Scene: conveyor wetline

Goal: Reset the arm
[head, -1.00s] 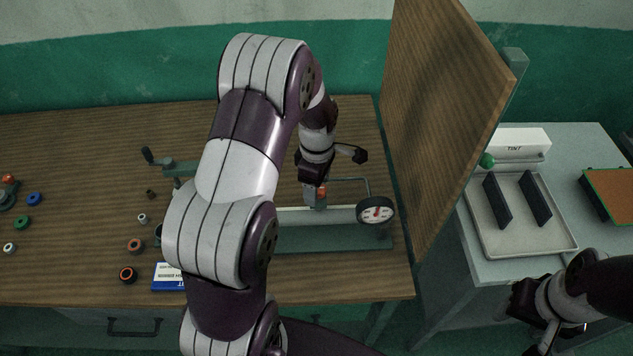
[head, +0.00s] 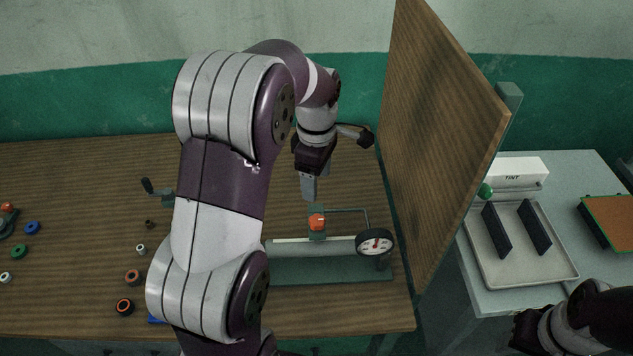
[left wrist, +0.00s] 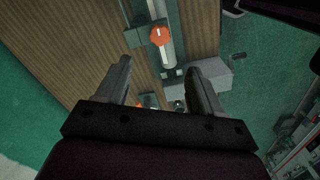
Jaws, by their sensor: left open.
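My left arm reaches over the wooden table in the head view. Its gripper (head: 308,190) points down, open and empty, above a green machine (head: 330,273) with a long grey roller. The fingertips are apart from an orange-red knob (head: 317,222) on the machine, which lies just below them. In the left wrist view the two fingers (left wrist: 165,75) stand wide apart with nothing between them, and the orange knob (left wrist: 160,35) shows beyond them. My right gripper (head: 525,332) is at the lower right edge of the head view. It is dark, and its fingers cannot be made out.
A round dial (head: 375,243) sits at the machine's right end. An upright wooden panel (head: 435,130) stands close right of my left gripper. Beyond it are a tray (head: 552,268) with two dark bars and a white TINT box (head: 517,170). Several small rings lie at the table's left.

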